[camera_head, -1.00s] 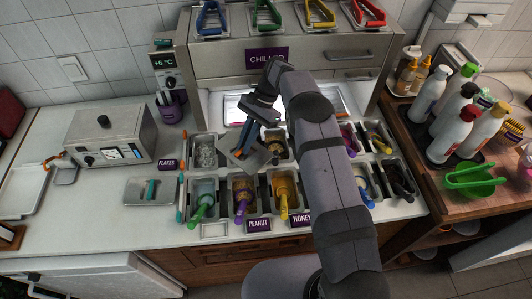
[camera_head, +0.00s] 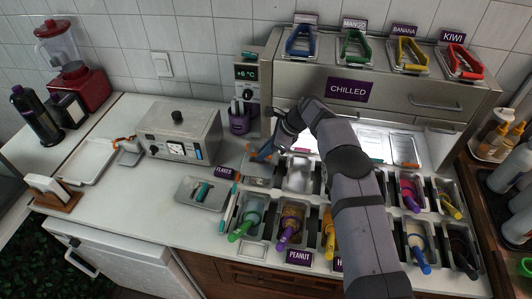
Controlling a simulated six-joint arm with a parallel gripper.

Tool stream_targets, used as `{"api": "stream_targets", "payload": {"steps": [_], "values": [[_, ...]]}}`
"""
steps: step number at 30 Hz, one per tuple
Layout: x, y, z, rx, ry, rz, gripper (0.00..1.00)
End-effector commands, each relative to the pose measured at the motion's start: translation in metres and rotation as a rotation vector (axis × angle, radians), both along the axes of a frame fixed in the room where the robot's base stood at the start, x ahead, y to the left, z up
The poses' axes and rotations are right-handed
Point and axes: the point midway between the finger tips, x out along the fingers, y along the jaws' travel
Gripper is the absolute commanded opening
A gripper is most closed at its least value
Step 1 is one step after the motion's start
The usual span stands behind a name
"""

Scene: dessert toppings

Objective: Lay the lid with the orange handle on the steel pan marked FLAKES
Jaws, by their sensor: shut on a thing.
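The FLAKES label (camera_head: 225,172) is on the counter at the left end of the topping pans. Just right of it, a flat grey metal lid (camera_head: 258,171) appears over the FLAKES pan, whose contents I cannot see. My gripper (camera_head: 259,154), with blue fingers, points down at this lid from behind and is shut on it, by a handle that is mostly hidden. A bit of orange shows beside the fingers. I cannot tell whether the lid rests on the pan rim or is just above it.
Pans with coloured-handled tools stand in front, including a green-handled one (camera_head: 245,222) and a purple-handled one (camera_head: 289,228). A small tray (camera_head: 190,199) and a steel appliance (camera_head: 180,132) stand left. The purple cup (camera_head: 240,122) is close behind my gripper.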

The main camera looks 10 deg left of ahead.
Motion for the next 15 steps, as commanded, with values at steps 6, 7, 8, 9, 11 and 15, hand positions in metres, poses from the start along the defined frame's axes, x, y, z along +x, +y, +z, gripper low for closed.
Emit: {"api": "stream_targets", "payload": {"steps": [6, 7, 8, 9, 11, 15], "values": [[0.000, 0.000, -0.012, 0.000, -0.001, 0.001, 0.00], [0.000, 0.000, -0.015, 0.000, -0.001, 0.001, 0.00], [0.000, 0.000, -0.017, 0.000, -0.001, 0.001, 0.00], [0.000, 0.000, -0.020, 0.000, -0.001, 0.001, 0.00], [0.000, 0.000, -0.025, 0.000, -0.001, 0.001, 0.00], [0.000, 0.000, -0.036, 0.000, -0.001, 0.002, 0.00]]}}
